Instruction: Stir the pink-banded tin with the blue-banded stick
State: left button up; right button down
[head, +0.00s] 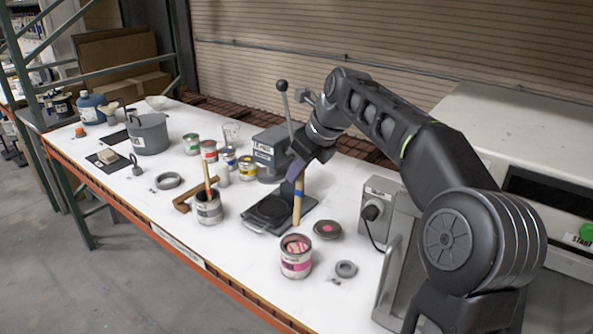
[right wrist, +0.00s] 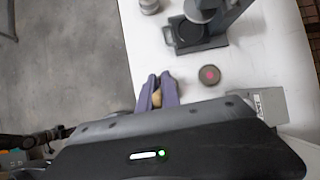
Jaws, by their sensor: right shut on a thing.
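The pink-banded tin (head: 296,262) stands open near the front edge of the table in the head view, with pink and dark contents showing. My right gripper (head: 299,170) is above and behind it, shut on the blue-banded stick (head: 298,205). The wooden stick hangs nearly upright, its blue band below the fingers and its lower end outside the tin. In the right wrist view the purple fingers (right wrist: 157,90) close around the stick (right wrist: 156,98); the pink-banded tin cannot be made out there. My left gripper is not in view.
A pink-dotted lid (head: 328,229) and a grey ring (head: 346,269) lie beside the tin. A lever press (head: 272,210) stands behind the stick. Another tin (head: 208,208) with a stick stands left. A grey control box (head: 377,205) is at the right.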

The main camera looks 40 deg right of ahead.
aim_at(297, 222)
jog(key=shift+f, duration=0.3)
jog(key=shift+s+a+f+b, duration=0.1)
jog(key=shift+s+f+b, duration=0.15)
jog(key=shift+f+b, duration=0.4)
jog(key=f+b, duration=0.1)
jog(key=s+f+b, duration=0.1)
jog(key=f+b, duration=0.1)
jog(key=shift+a+f, duration=0.1)
jog(key=shift+f, duration=0.2)
jog(key=shift+w+f+b, duration=0.25)
jog(key=shift+f+b, duration=0.65)
jog(key=shift+f, duration=0.65)
jog(key=shift+w+f+b, duration=0.3)
jog(key=shift+f+b, duration=0.55)
jog(key=shift+f, duration=0.75)
jog(key=shift+w+f+b, duration=0.25)
jog(key=shift+f+b, duration=0.65)
jog(key=shift+f, duration=0.65)
jog(key=shift+s+d, duration=0.1)
jog(key=shift+d, duration=0.1)
